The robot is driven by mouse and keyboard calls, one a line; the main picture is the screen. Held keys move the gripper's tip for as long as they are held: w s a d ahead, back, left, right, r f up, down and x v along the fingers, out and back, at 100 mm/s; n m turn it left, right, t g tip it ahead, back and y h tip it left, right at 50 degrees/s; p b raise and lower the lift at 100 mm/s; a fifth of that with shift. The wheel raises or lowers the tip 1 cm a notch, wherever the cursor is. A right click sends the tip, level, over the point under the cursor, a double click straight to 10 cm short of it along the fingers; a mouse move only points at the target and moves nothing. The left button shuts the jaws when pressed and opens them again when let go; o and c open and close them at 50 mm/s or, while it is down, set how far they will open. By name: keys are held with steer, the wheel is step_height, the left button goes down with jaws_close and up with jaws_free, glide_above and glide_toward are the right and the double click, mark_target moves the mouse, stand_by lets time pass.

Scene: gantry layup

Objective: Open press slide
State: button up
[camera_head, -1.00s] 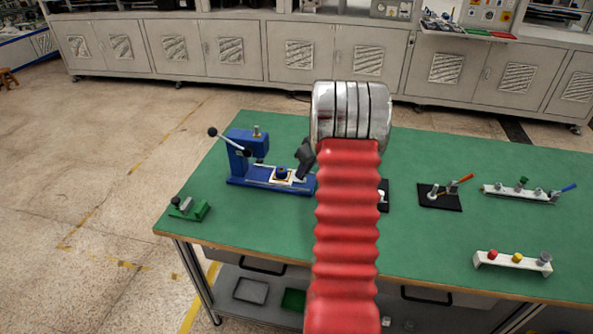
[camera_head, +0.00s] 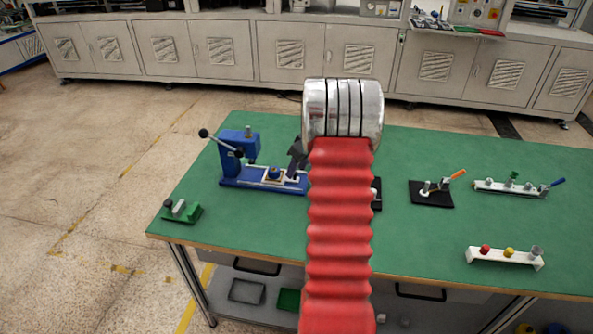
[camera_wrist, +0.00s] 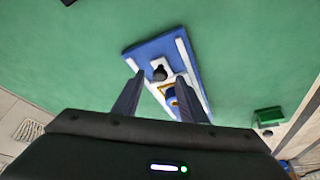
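The blue press (camera_head: 236,163) stands at the left of the green table in the head view, with a black-knobbed lever and a long flat base. A light slide plate with a blue round piece (camera_head: 274,173) lies on that base. In the wrist view, the blue base (camera_wrist: 143,52) has white rails, a light plate with a dark knob (camera_wrist: 159,73), and a blue and yellow piece (camera_wrist: 171,96). My gripper (camera_wrist: 159,77) is open, its two fingers apart over the rail area, the knob between their tips in view. Contact cannot be told. My arm hides part of the head view.
A green fixture (camera_head: 182,211) sits at the table's left corner. Right of my arm are a black plate with an orange-handled clamp (camera_head: 432,193), a clamp rail (camera_head: 515,188) and a white rack with coloured knobs (camera_head: 505,257). Green table surface (camera_head: 420,235) between them is clear.

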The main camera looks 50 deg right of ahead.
steer(key=v, duration=1.2)
steer(key=shift+s+r, duration=0.2)
steer(key=shift+r, duration=0.1)
steer(key=s+a+f+m+g, duration=0.1)
steer(key=s+a+f+m, duration=0.2)
steer(key=s+a+m, duration=0.25)
steer(key=s+a+r+n, duration=0.2)
steer(key=s+a+r, duration=0.1)
steer(key=a, duration=1.1)
steer(key=s+a+r+n+t, duration=0.1)
steer(key=s+a+r, duration=0.3)
steer(key=a, duration=1)
steer(key=s+a+r+n+t, duration=0.1)
steer(key=s+a+r+n, duration=0.2)
steer(key=a, duration=1.1)
steer(key=shift+s+r, duration=0.6)
steer(key=shift+s, duration=0.05)
